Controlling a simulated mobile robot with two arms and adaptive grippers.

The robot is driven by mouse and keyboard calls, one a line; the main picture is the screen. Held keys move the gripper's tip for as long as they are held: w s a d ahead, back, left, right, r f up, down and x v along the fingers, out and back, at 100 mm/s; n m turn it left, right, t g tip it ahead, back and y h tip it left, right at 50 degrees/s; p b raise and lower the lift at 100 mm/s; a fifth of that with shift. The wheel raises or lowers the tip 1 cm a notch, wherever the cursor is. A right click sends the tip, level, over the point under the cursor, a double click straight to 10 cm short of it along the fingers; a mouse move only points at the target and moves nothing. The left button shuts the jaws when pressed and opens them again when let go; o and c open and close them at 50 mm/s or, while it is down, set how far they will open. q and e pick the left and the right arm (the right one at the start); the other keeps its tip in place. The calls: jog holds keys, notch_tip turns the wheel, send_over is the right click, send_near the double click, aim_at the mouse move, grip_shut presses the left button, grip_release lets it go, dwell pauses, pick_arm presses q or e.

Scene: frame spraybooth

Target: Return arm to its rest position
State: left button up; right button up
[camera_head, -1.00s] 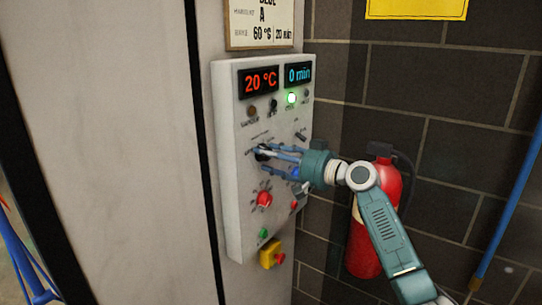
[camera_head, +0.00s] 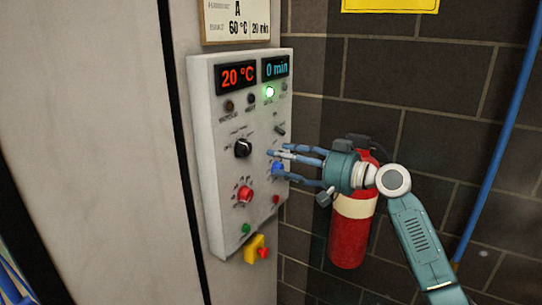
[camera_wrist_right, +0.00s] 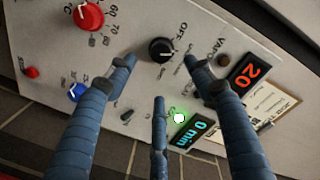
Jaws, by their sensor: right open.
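My right gripper (camera_head: 282,167) is in front of the right side of the control panel (camera_head: 219,210) in the head view, with its blue-grey fingers spread open and nothing between them. The right wrist view shows the open fingers (camera_wrist_right: 155,85) pointing at the panel face, with the black knob (camera_wrist_right: 161,50) beyond them. In the head view the black knob (camera_head: 243,148) is clear of the fingers. The fingers partly overlap the area around the blue knob (camera_head: 278,169); I cannot tell if they touch it. My left gripper is not in view.
The displays read 20 °C (camera_head: 237,76) and 0 min (camera_head: 277,67), and a green lamp (camera_head: 269,92) is lit. A red knob (camera_head: 244,194) and yellow switch box (camera_head: 254,247) sit lower. A fire extinguisher (camera_head: 350,235) stands behind my right arm; a blue pipe (camera_head: 497,150) is far right.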

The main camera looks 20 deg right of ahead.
jog(key=shift+s+d, duration=0.15)
jog(key=shift+s, duration=0.1)
dwell(0.3)
